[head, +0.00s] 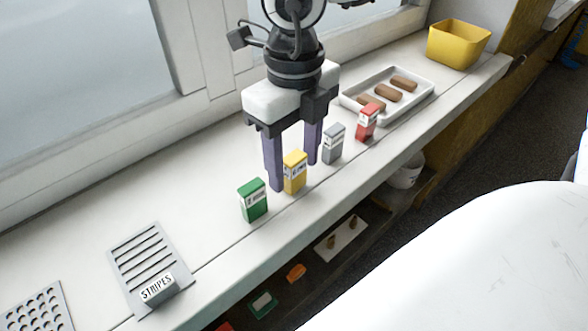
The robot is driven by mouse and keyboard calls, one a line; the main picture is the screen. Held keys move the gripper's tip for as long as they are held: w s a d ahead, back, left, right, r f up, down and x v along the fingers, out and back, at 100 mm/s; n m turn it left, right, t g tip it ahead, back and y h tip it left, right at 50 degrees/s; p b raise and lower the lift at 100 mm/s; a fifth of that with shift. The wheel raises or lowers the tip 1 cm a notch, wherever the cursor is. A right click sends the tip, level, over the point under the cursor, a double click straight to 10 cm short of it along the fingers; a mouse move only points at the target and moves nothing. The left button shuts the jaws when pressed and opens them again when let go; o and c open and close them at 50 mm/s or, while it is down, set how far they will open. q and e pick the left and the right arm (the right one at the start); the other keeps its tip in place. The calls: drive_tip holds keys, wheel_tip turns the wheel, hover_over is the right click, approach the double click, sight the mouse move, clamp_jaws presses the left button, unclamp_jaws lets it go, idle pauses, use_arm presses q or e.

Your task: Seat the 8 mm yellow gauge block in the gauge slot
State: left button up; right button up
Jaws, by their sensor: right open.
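The yellow gauge block (295,173) stands upright on the white sill, between the green block and the grey block. My right gripper (294,176) points down at it with its two dark purple fingers apart. One finger shows to the left of the yellow block and the other to its right and farther back. I cannot tell whether the block is fully between the fingers or slightly in front of them, or whether they touch it. No part I can surely name as the gauge slot shows. My left gripper is not in view.
A green block (253,200), a grey block (333,144) and a red block (367,122) stand in the same row. A white tray (428,80) of brown bars and a yellow bin (459,45) lie beyond. A slotted "STRIPES" plate (176,233) and a perforated plate (62,297) lie left.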

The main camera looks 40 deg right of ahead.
drive_tip(key=c, duration=1.2)
drive_tip(key=shift+r, duration=0.1)
